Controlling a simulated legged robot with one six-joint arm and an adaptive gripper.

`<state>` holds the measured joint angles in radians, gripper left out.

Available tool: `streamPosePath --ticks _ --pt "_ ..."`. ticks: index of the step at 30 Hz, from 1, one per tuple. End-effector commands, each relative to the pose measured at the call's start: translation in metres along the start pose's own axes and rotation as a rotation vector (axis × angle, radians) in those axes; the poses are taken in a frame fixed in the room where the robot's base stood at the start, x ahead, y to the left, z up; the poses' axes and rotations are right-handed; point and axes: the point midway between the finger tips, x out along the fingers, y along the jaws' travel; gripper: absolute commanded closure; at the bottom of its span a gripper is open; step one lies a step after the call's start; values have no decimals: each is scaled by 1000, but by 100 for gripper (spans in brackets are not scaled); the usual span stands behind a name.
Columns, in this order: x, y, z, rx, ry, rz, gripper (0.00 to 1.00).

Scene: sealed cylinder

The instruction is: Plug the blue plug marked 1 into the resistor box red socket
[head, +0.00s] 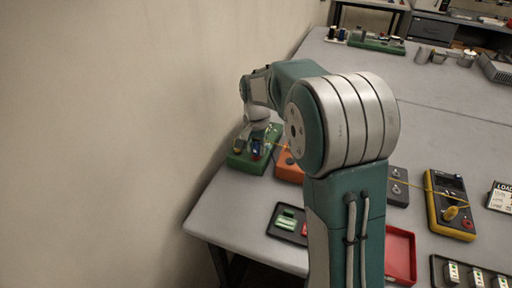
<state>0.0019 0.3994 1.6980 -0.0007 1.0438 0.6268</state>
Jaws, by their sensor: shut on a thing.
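A blue plug (257,147) is held upright in my gripper (253,141), whose fingers are shut on it. Its mark is too small to read. The plug is over the green box (242,163) against the wall at the table's left edge. A small red spot (255,157), perhaps the red socket, shows on the box right under the plug. I cannot tell whether the plug touches it or is apart from it. No label on the green box can be read, so I cannot confirm that it is the resistor box.
An orange box (287,172) sits right of the green box, partly behind my arm. A yellow cable (410,185) runs to a yellow multimeter (450,205). A black tray (284,226), a red tray (402,255) and a dark box (397,188) stand nearby. The table's far middle is clear.

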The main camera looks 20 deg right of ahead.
Motion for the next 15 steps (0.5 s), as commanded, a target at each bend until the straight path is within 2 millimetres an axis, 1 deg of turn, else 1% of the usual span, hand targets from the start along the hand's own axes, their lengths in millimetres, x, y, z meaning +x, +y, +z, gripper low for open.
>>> streamPosePath --ticks 15 --pt "9 0 0 0 -1 1 100"
